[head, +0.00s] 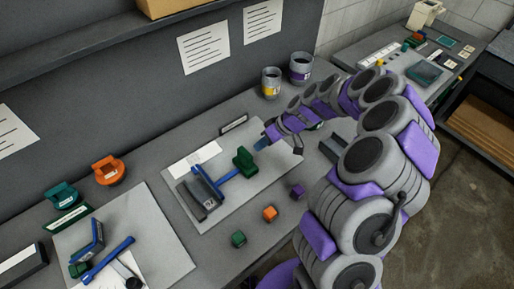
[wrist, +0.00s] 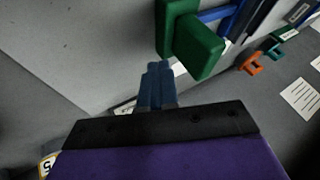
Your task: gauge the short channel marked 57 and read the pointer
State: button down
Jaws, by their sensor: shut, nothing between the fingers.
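My gripper (head: 261,144) is shut and empty, its blue-grey fingertips (wrist: 158,70) together just to the right of a green block (head: 246,162). The green block (wrist: 195,42) stands close ahead of the fingertips in the wrist view, with a gap visible. A blue T-shaped tool (head: 228,178) runs from the green block to dark grey channel pieces (head: 198,198) on a pale board (head: 232,208). I cannot read a 57 on any channel, nor any pointer reading. Which piece is the short one is unclear.
Small purple (head: 297,191), orange (head: 270,213) and green (head: 238,239) blocks lie along the front. Two cans (head: 300,68) stand behind. Teal and orange clamps (head: 109,170) and a second board (head: 160,236) with blue tools are at left.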

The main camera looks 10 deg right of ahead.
jog(key=shift+w+d+f+p+v, duration=0.25)
jog(key=shift+p+v, duration=0.85)
jog(key=shift+v, duration=4.7)
jog(key=s+a+r+g+h, duration=0.2)
jog(key=s+a+r, duration=0.5)
jog(key=s+r, duration=0.5)
jog(key=s+d+m+h, duration=0.2)
jog(key=s+d+m, duration=0.1)
jog(key=s, duration=0.9)
jog(key=s+d+f+m+h, duration=0.1)
jog(key=s+d+m+h, duration=0.2)
jog(key=s, duration=0.9)
jog(key=shift+s+d+m, duration=0.25)
jog(key=shift+d+m, duration=0.4)
jog(key=shift+m, duration=0.35)
